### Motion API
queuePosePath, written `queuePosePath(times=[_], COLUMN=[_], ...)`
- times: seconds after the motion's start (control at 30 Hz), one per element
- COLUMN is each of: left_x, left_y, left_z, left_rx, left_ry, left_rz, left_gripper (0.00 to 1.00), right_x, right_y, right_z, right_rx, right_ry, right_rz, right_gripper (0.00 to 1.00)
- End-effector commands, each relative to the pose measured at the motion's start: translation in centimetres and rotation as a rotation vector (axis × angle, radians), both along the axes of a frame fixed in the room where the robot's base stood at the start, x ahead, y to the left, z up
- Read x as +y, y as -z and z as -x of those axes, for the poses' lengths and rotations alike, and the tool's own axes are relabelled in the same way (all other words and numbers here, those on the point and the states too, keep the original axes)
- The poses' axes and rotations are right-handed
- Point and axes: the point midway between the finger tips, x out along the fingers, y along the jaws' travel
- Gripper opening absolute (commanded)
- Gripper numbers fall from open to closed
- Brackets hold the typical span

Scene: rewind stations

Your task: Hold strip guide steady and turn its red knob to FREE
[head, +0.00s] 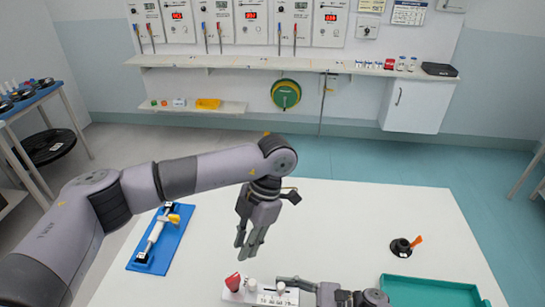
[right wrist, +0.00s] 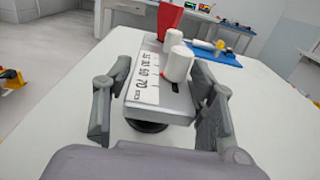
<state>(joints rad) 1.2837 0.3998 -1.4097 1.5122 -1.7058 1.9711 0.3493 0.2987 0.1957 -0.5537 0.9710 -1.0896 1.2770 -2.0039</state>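The strip guide (head: 262,297) is at the table's front edge in the head view, a grey block with a white numbered scale and two white rollers. Its red knob (head: 233,282) is at the left end; it also shows at the far end in the right wrist view (right wrist: 168,18). Any FREE mark is too small to read. My left gripper (head: 248,245) hangs above the guide, fingers down, apart and empty. My right gripper (right wrist: 158,110) has its open fingers on either side of the guide's near end, with a visible gap on the left.
A blue tray (head: 137,262) with a white and yellow tool lies left on the white table (head: 340,215). A black round piece with an orange tab (head: 402,247) and a green tray (head: 430,290) are at the right. The table's middle is clear.

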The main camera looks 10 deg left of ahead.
Motion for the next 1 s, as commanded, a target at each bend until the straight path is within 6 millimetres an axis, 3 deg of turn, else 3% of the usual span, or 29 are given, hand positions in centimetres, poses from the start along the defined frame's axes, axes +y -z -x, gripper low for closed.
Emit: queuePosePath(times=[0.23, 0.57, 0.77, 1.0], left_x=[0.0, 0.0, 0.0, 0.0], left_y=[0.0, 0.0, 0.0, 0.0], left_z=[0.0, 0.0, 0.0, 0.0], left_rx=[0.0, 0.0, 0.0, 0.0], left_ry=[0.0, 0.0, 0.0, 0.0], left_rz=[0.0, 0.0, 0.0, 0.0], left_gripper=[0.21, 0.21, 0.21, 0.21], right_x=[0.0, -0.3, -3.2, -8.4], right_y=[0.0, 0.0, 0.1, 0.1], right_z=[0.0, -0.1, -0.2, -0.3], right_rx=[-0.001, -0.001, -0.001, 0.0], right_ry=[0.0, 0.001, 0.003, 0.001], right_rz=[-0.001, 0.0, 0.004, 0.003], right_gripper=[0.7, 0.7, 0.7, 0.7])
